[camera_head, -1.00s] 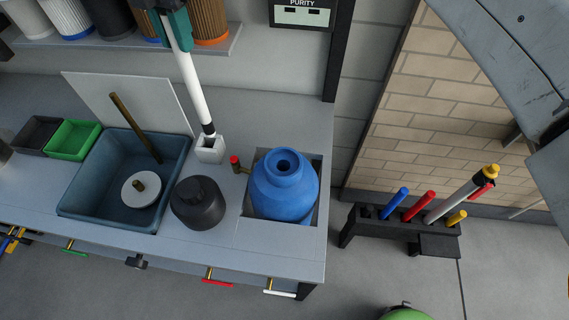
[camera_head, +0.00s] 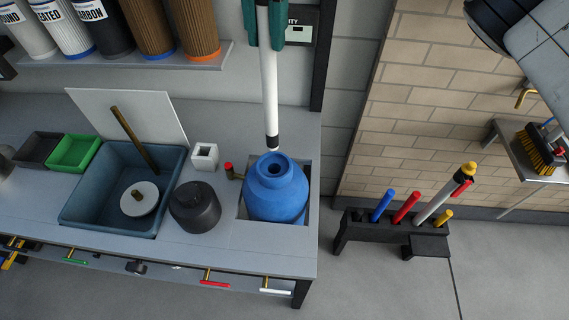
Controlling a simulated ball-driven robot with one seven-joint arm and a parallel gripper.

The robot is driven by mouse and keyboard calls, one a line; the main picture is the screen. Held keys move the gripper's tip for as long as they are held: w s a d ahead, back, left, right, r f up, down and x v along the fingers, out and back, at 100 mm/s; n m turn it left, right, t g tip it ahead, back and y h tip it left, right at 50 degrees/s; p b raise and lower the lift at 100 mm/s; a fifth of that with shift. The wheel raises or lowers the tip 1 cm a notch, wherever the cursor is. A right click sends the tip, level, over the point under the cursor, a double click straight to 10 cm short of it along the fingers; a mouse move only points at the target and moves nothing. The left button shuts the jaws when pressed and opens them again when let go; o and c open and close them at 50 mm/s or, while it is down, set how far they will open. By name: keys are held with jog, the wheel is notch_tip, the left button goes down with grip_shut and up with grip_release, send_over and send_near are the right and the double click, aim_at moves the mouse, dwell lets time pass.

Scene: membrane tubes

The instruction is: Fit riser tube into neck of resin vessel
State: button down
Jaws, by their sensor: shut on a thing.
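The riser tube (camera_head: 270,85) is a long white tube with a black collar near its lower end. It hangs close to upright in the head view. My gripper (camera_head: 264,28), with dark green fingers, is shut on its upper part. The resin vessel (camera_head: 276,194) is a blue rounded tank with a dark neck opening (camera_head: 275,168), set in a recess of the bench. The tube's lower tip shows just behind and above the neck in the picture, apart from it. The height of the tip over the neck is hard to tell.
A small white square holder (camera_head: 203,156) stands empty left of the vessel. A black rounded cap (camera_head: 195,206), a brass fitting with red end (camera_head: 232,171) and a blue-grey basin (camera_head: 110,205) are further left. A shelf of filters (camera_head: 120,58) is behind.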

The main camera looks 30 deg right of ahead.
aim_at(271, 109)
notch_tip(271, 109, down, 26)
jog(key=p, duration=0.3)
jog(key=shift+s+f, duration=0.1)
jog(key=shift+f, duration=1.2)
jog(key=c, duration=0.9)
grip_release()
jog(key=shift+r, duration=0.1)
notch_tip(271, 109, up, 13)
jog(key=shift+r+b, duration=0.1)
jog(key=shift+b, duration=0.75)
